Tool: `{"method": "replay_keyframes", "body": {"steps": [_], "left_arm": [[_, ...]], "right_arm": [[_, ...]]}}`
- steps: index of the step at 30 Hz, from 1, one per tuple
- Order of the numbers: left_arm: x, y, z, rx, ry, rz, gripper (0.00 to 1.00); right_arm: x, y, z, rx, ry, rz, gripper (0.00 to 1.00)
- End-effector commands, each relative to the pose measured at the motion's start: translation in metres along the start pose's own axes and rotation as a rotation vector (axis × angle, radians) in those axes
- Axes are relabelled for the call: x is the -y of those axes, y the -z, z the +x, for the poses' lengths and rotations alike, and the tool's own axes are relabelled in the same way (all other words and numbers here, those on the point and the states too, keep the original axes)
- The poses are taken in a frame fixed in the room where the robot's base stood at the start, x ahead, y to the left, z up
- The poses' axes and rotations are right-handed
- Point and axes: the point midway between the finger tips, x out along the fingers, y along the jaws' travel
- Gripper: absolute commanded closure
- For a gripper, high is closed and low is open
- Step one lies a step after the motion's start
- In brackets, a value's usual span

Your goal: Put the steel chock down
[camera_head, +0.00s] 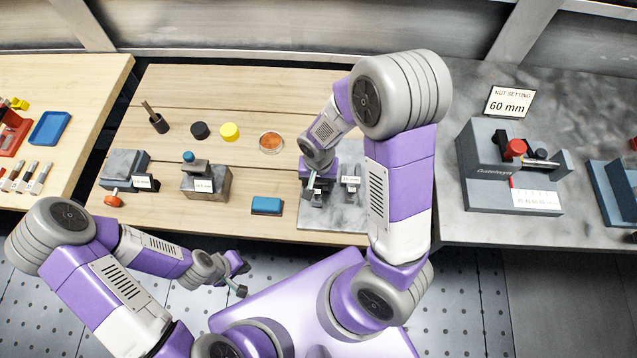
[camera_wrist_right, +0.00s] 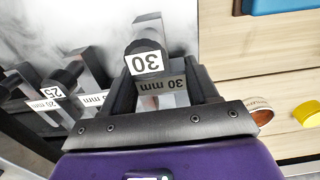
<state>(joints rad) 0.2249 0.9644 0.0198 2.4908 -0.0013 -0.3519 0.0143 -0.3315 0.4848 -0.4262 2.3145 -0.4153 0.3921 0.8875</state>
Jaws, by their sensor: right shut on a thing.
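The steel chock (camera_wrist_right: 147,62), with a white "30" tag on its dark knob, is between the fingers of my right gripper (camera_wrist_right: 160,92) in the right wrist view. A "30 mm" label shows just below the tag. In the head view my right gripper (camera_head: 314,186) points down over the grey steel plate (camera_head: 335,219), its arm hiding part of the plate. I cannot tell whether the chock touches the plate. Another chock with a "25" tag (camera_wrist_right: 50,92) stands beside it in the wrist view. My left gripper (camera_head: 239,277) is empty, fingers apart, off the bench's front edge.
A blue pad (camera_head: 267,205) and a grey block with a blue knob (camera_head: 206,181) lie left of the plate. A grey vise (camera_head: 487,165) with a "60 mm" sign (camera_head: 508,102) stands right. An orange-filled dish (camera_head: 271,141) and yellow cylinder (camera_head: 229,131) are behind; bare wood lies between.

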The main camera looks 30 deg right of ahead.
Motion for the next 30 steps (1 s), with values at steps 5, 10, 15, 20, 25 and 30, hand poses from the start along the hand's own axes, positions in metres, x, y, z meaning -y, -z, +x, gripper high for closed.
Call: {"method": "replay_keyframes", "body": {"steps": [5,10,15,20,25,30], "left_arm": [[0.0009,0.0002,0.0024,0.000,0.000,0.000,1.00],[0.0009,0.0002,0.0026,0.000,0.000,0.000,1.00],[0.0019,0.0003,0.0053,0.000,0.000,0.000,1.00],[0.0019,0.0003,0.0050,0.000,0.000,0.000,1.00],[0.0018,0.0003,0.0050,0.000,0.000,0.000,1.00],[0.0003,0.0001,0.0009,0.000,0.000,0.000,1.00]], "right_arm": [[0.0007,0.0003,0.0086,-0.002,0.002,-0.001,1.00],[0.0007,0.0004,0.0085,-0.002,0.002,-0.001,1.00],[0.0002,0.0000,0.0121,0.000,0.001,-0.001,0.35],[0.0000,0.0000,0.0118,0.000,0.000,0.000,0.15],[0.0000,0.0000,0.0117,0.000,0.000,0.000,0.15],[0.0001,0.0000,0.0070,0.000,0.001,0.000,0.15]]}}
